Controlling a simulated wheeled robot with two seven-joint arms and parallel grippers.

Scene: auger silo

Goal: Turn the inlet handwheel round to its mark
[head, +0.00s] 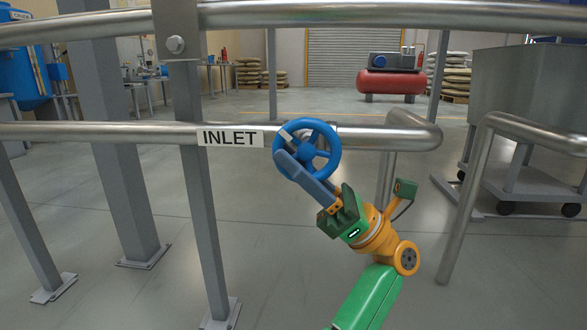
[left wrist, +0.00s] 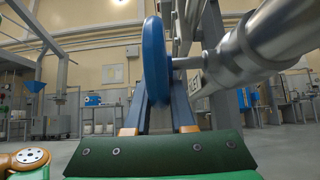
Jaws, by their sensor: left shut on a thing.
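The blue inlet handwheel (head: 309,152) sits on a steel pipe beside the white INLET label (head: 230,138). My left gripper (head: 284,146) reaches up from below and is shut on the left side of the wheel's rim. In the left wrist view the handwheel (left wrist: 154,62) shows edge-on, with its rim between the two blue-grey fingers (left wrist: 157,105). A pale patch shows at the wheel's upper left; I cannot tell whether it is the mark or part of a finger. My right gripper is in neither view.
A steel pipe (head: 90,132) runs behind the wheel, with a thicker rail (head: 380,15) above. Grey posts (head: 196,190) stand at left. A bent rail (head: 475,190) and a hopper cart (head: 530,110) stand at right. The floor below the wheel is open.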

